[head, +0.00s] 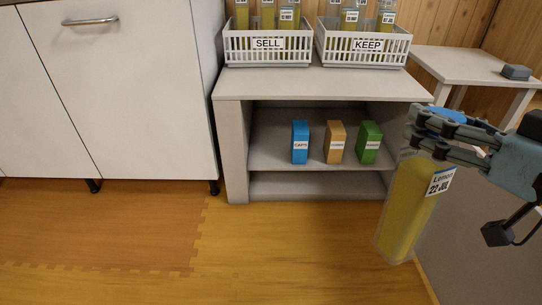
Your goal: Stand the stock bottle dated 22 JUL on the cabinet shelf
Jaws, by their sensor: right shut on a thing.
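The stock bottle (405,215) is a clear, tall bottle of yellow liquid with a white label reading "Lemon 22 JUL". My right gripper (432,132) is shut on it near its blue top and holds it up off the floor, slightly tilted, at the right of the head view. The cabinet shelf (272,153) is inside the open grey cabinet, left of and beyond the bottle. The bottle overlaps the cabinet's right side in the picture and hides part of it. My left gripper is not in view.
On the shelf stand a blue box (300,142), an orange box (336,142) and a green box (368,142); its left part is bare. Above are a SELL basket (267,55) and a KEEP basket (362,57) with bottles. A side table (470,65) stands right. Floor in front is clear.

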